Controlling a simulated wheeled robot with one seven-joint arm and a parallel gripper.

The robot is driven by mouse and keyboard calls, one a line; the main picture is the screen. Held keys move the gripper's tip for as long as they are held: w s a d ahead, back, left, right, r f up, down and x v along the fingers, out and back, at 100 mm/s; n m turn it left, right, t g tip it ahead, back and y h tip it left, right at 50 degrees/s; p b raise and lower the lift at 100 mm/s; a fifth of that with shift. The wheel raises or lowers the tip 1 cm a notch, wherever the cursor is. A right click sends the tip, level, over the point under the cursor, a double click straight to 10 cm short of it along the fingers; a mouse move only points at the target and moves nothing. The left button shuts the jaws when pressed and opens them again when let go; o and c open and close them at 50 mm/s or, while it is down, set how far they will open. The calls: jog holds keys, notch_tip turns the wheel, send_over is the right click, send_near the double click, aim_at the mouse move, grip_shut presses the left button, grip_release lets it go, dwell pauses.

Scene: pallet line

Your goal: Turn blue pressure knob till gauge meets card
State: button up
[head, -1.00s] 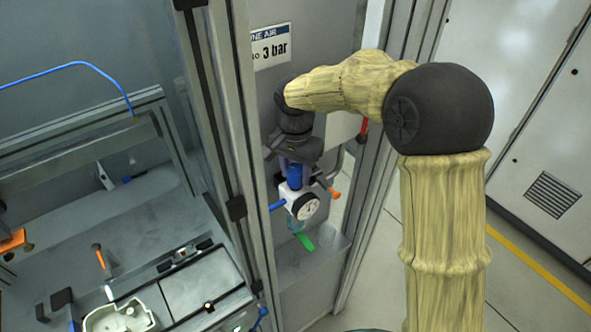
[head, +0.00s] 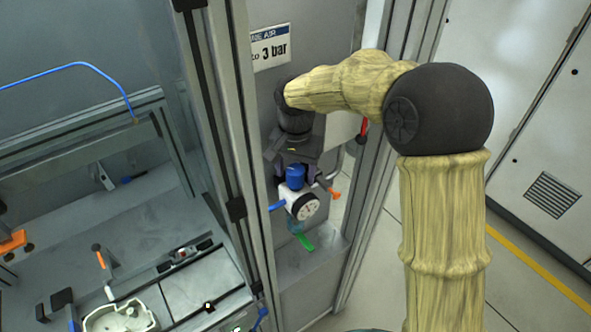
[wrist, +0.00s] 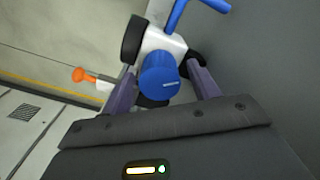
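The blue pressure knob (head: 296,177) sits on top of a white regulator body (head: 284,190) below my gripper. My gripper (head: 295,170) points down at it. In the wrist view, the round blue knob (wrist: 160,82) lies between my two purple-grey fingers (wrist: 164,85), with a visible gap on each side. The round gauge (head: 306,207) faces forward on the regulator. Its needle is too small to read, and the gauge shows only from the side in the wrist view. The card (head: 271,47) on the panel reads "to 3 bar"; its left part is hidden by a post.
A blue pipe (head: 276,206) leaves the regulator at left, an orange-tipped part (head: 333,193) sticks out at right, and a green piece (head: 305,242) is below. A metal post (head: 236,150) stands close on the left. Open floor lies to the right.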

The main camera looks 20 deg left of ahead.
aim_at(295, 169)
notch_tip(295, 169, up, 17)
jog(key=b, duration=0.2)
jog(key=shift+r, duration=0.15)
dwell(0.4)
jog(key=s+d+f+n+t+b, duration=0.1)
jog(key=d+f+b, duration=0.1)
jog(key=d+f, duration=1.4)
jog(key=s+d+f+t+b, duration=0.1)
jog(key=s+d+f, duration=0.8)
jog(key=s+d, duration=0.3)
jog(key=shift+d+f+t, duration=0.3)
jog(key=shift+d+f, duration=0.1)
jog(key=shift+d, duration=0.2)
